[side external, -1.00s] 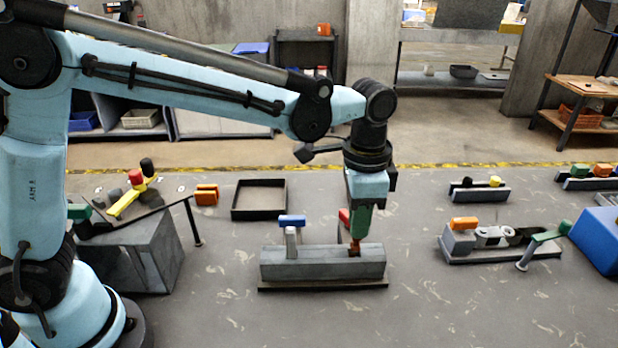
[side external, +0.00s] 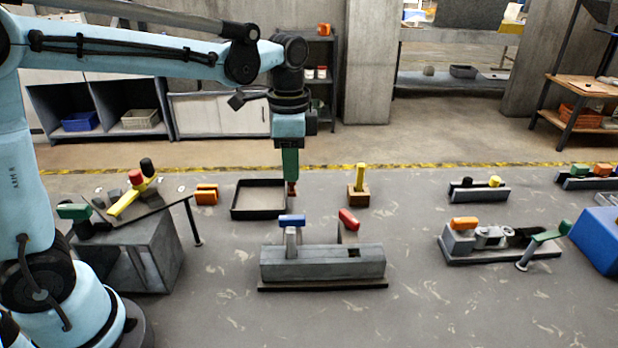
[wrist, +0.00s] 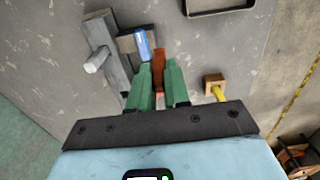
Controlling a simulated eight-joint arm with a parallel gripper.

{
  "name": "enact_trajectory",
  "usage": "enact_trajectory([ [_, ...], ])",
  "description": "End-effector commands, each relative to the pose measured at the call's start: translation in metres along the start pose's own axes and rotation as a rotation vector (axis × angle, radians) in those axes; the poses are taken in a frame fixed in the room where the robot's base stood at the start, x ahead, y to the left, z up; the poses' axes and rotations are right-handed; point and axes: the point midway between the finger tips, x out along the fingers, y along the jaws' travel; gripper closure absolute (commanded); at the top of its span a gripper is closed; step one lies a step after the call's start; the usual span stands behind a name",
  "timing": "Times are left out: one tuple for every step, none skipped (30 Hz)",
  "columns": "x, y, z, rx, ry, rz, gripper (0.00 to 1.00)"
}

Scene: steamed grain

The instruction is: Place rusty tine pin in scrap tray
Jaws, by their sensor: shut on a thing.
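My gripper (side external: 291,180) is shut on the rusty tine pin (side external: 292,190), a small red-brown piece whose lower end shows below the green fingers. In the wrist view the pin (wrist: 158,62) sits between the two green fingers of my gripper (wrist: 159,72). The scrap tray (side external: 257,214) is a shallow, dark, square tray that looks empty. In the side view the pin is just right of the tray's right wall; its height above the floor is hard to tell. In the wrist view part of the tray (wrist: 222,11) shows at the top edge.
A grey block fixture (side external: 320,265) with blue and red handles and an open dark slot stands in front. A wooden block with a yellow handle (side external: 360,178) stands right of my gripper. An orange piece (side external: 206,194) lies left of the tray. Floor between them is clear.

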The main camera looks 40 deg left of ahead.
Motion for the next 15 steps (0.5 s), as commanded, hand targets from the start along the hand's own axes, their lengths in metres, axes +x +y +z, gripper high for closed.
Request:
enact_trajectory([
  [-0.003,-0.006,0.010,-0.005,0.000,0.000,1.00],
  [-0.004,-0.008,0.014,-0.004,0.000,0.000,1.00],
  [-0.004,-0.011,0.019,-0.003,0.000,0.000,1.00],
  [-0.005,-0.013,0.021,-0.003,0.000,0.000,1.00],
  [-0.004,-0.016,0.024,-0.002,0.000,0.000,1.00],
  [-0.003,-0.019,0.027,-0.002,0.000,0.000,1.00],
  [-0.001,-0.023,0.029,-0.003,0.000,0.000,1.00],
  [0.002,-0.027,0.032,-0.003,0.000,0.000,1.00],
  [0.006,-0.033,0.035,-0.004,0.000,0.000,1.00],
  [0.010,-0.038,0.038,-0.004,0.000,0.000,1.00],
  [0.013,-0.044,0.041,-0.004,0.000,0.000,1.00],
  [0.019,-0.051,0.045,-0.005,0.000,0.000,1.00],
  [0.023,-0.057,0.048,-0.005,0.000,0.000,1.00],
  [0.026,-0.062,0.051,-0.005,0.000,0.000,1.00],
  [0.032,-0.070,0.055,-0.005,0.000,0.000,1.00],
])
